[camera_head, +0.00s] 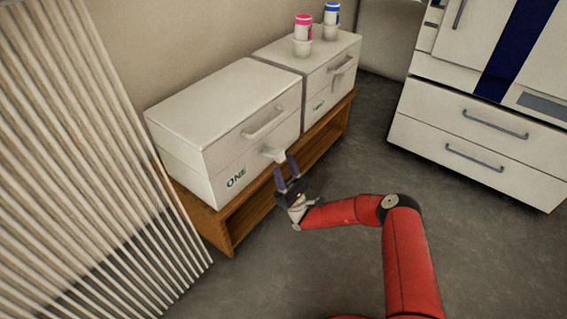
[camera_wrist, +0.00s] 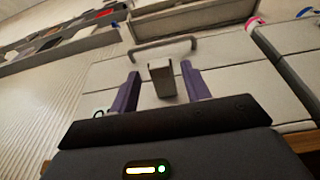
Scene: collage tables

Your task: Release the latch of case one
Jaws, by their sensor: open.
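Case one (camera_head: 225,125) is a white box labelled ONE on a wooden bench, with its lid down and a handle (camera_head: 264,123) on its front. Its latch (camera_head: 274,154) is a small pale block on the front below the handle. In the wrist view the latch (camera_wrist: 161,78) stands between my two purple fingers, and the handle (camera_wrist: 163,49) shows beyond it. My gripper (camera_head: 287,170) is open at the front of the case, its fingertips close to the latch. I cannot tell whether the fingers touch the latch.
A second white case (camera_head: 318,72) stands beside case one, with a pink-capped bottle (camera_head: 302,28) and a blue-capped bottle (camera_head: 331,14) on top. The wooden bench (camera_head: 222,226) is below. A slatted panel (camera_head: 85,150) is at left, white drawers (camera_head: 470,145) at right. The floor between is clear.

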